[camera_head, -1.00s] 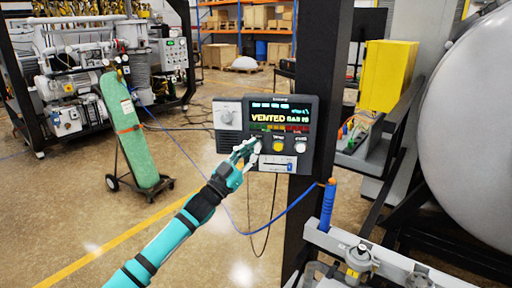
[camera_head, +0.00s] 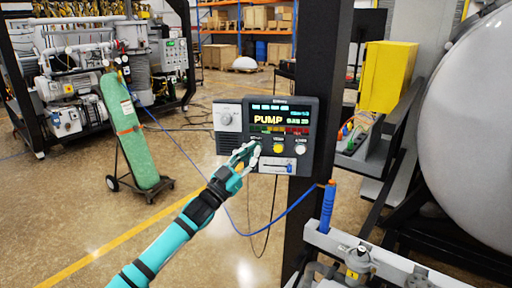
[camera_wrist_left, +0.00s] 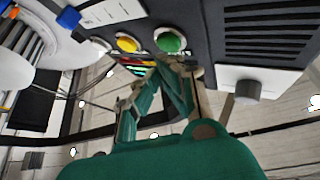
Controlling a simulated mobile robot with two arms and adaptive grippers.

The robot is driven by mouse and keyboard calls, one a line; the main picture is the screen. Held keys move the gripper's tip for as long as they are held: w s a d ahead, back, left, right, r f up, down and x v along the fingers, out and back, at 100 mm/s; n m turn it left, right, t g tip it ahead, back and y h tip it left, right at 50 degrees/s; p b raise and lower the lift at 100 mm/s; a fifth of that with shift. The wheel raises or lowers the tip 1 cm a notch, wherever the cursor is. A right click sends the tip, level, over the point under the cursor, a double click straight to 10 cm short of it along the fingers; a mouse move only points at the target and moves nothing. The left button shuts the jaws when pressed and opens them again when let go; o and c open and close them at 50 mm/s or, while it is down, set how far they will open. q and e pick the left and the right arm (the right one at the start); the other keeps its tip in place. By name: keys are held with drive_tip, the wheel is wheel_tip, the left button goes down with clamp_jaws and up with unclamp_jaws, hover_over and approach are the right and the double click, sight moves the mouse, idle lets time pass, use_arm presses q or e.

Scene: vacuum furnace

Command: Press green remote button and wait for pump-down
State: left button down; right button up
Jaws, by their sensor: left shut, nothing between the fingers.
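The dark control box (camera_head: 264,104) is mounted on a black post, and its display (camera_head: 282,119) reads PUMP in yellow letters. My left gripper (camera_head: 246,154) is shut and empty at the lower left of the box's front, covering the green button in the head view. In the left wrist view the green button (camera_wrist_left: 170,41) is just beyond the gripper's fingertips (camera_wrist_left: 174,66); I cannot tell whether they touch it. The yellow button (camera_head: 278,147) and the white button (camera_head: 300,148) sit to its right in the head view. My right gripper is not in view.
A grey knob (camera_head: 227,116) is at the box's left side. A green gas cylinder (camera_head: 132,130) stands on a cart at left, before pump machinery. A large grey vessel (camera_head: 468,130) and a yellow cabinet (camera_head: 388,76) are at right. A blue hose (camera_head: 270,229) hangs below the box.

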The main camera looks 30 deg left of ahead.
use_arm(q)
drive_tip(key=shift+s+d, duration=0.15)
drive_tip(key=shift+s, duration=0.1)
drive_tip(key=s, duration=0.1)
drive_tip(key=s+d+p, duration=0.1)
drive_tip(key=s, duration=0.1)
drive_tip(key=s+d+p, duration=0.1)
drive_tip(key=shift+s, duration=0.15)
idle(0.9)
